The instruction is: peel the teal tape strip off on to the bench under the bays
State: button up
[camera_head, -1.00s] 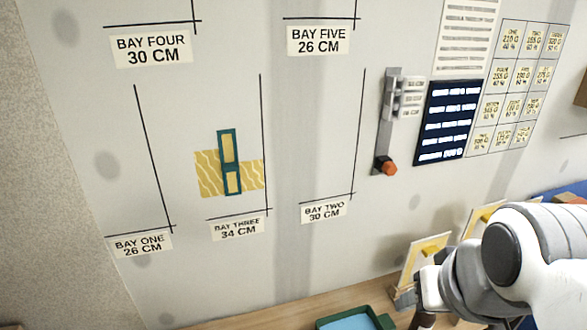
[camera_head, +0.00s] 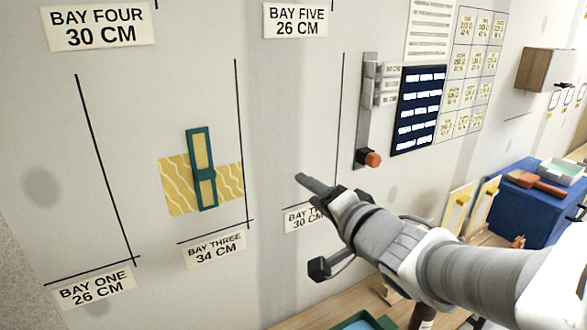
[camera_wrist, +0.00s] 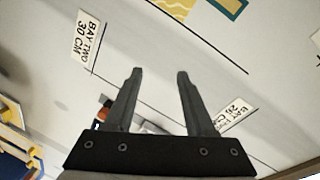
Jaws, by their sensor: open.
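The teal tape strip (camera_head: 202,170) stands upright on the wall, over a yellow wavy-patterned paper piece (camera_head: 177,190) above the BAY THREE label. Yellow shows through two openings in it. Its edge also shows at the top of the wrist view (camera_wrist: 240,8). My gripper (camera_head: 314,186) is to the right of the strip, near the BAY TWO label, and points left. In the wrist view its two fingers (camera_wrist: 158,76) are apart with nothing between them. The wooden bench (camera_head: 312,308) runs below the bays.
A teal tray (camera_head: 362,322) sits on the bench, partly cut off. A grey wall rail with an orange knob (camera_head: 369,158) is above my arm. A blue box (camera_head: 530,205) with a tray and tool on it is at right. The wall between gripper and strip is clear.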

jog(key=s+a+f+g+y+b, duration=0.1)
jog(key=s+a+f+g+y, duration=0.15)
jog(key=a+y, duration=0.4)
jog(key=p, duration=0.9)
send_near(209, 177)
jog(key=shift+m, duration=0.4)
jog(key=x, duration=0.9)
jog(key=shift+w+a, duration=0.1)
jog(key=shift+w, duration=0.05)
grip_shut()
